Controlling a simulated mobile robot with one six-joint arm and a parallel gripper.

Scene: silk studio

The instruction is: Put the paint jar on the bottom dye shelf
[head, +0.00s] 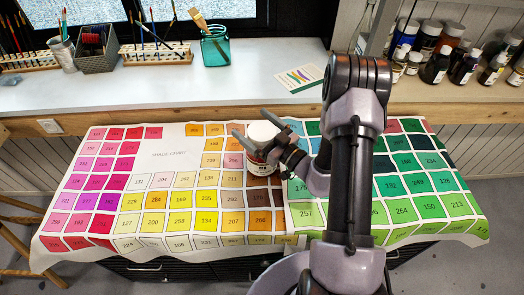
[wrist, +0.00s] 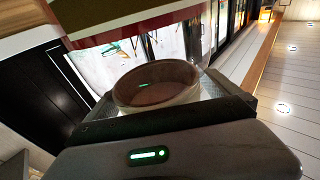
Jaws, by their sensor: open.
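In the wrist view a round, brownish end with a pale rim, likely the jar (wrist: 157,86), sits close in front of the gripper body. Dark dye bottles (head: 440,66) stand on a ledge at the upper right, perhaps the dye shelf; its levels cannot be told apart.
The colour-chart cloth (head: 170,157) covers the near table. Behind it, a white worktop (head: 160,92) holds a teal brush jar (head: 215,47), brush racks, a dark basket (head: 97,50) and a paper card (head: 300,77). A wooden stool (head: 18,222) stands at the left.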

